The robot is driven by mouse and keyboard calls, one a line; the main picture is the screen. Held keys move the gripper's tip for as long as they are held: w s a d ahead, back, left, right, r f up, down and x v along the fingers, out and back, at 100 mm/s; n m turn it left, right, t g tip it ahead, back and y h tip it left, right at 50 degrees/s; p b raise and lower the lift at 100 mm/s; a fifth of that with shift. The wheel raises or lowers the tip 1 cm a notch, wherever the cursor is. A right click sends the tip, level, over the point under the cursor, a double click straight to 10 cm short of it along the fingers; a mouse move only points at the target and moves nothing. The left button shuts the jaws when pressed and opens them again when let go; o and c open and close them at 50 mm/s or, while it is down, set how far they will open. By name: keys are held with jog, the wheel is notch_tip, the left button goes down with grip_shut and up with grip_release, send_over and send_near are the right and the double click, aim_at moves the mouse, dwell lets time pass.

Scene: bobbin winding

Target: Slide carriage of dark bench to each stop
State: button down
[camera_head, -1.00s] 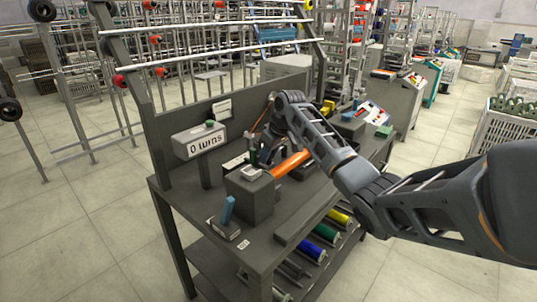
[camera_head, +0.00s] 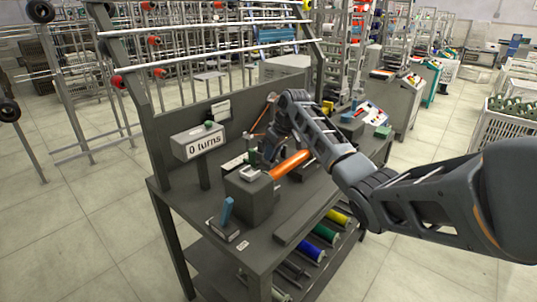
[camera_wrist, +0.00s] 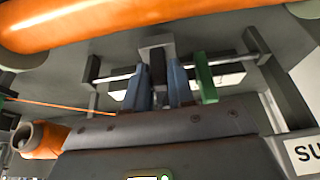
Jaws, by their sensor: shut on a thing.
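The dark bench (camera_head: 293,228) carries an orange bobbin (camera_head: 290,164), which also spans the top of the wrist view (camera_wrist: 120,22). In the wrist view, a thin light rail runs crosswise between two dark end brackets. The carriage (camera_wrist: 157,44) is a grey block with a dark post on that rail. My gripper (camera_wrist: 160,84) is shut on the post, with a blue-grey finger on either side. A green upright piece (camera_wrist: 205,78) stands just right of the fingers, close to the rail. In the head view my arm hides most of the carriage and rail.
A sign reading "0 turns" (camera_head: 203,143) stands at the bench's left. A dark box (camera_head: 249,196) and a blue-topped switch block (camera_head: 226,222) sit near the front left. Coloured spools (camera_head: 312,251) lie on the lower shelf. An orange thread (camera_wrist: 60,106) runs at the left of the wrist view.

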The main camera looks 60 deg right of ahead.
jog(key=c, duration=1)
grip_release()
jog(key=shift+c, duration=0.2)
jog(key=v, duration=0.7)
jog(key=shift+s+r, duration=0.2)
jog(key=shift+r, duration=0.15)
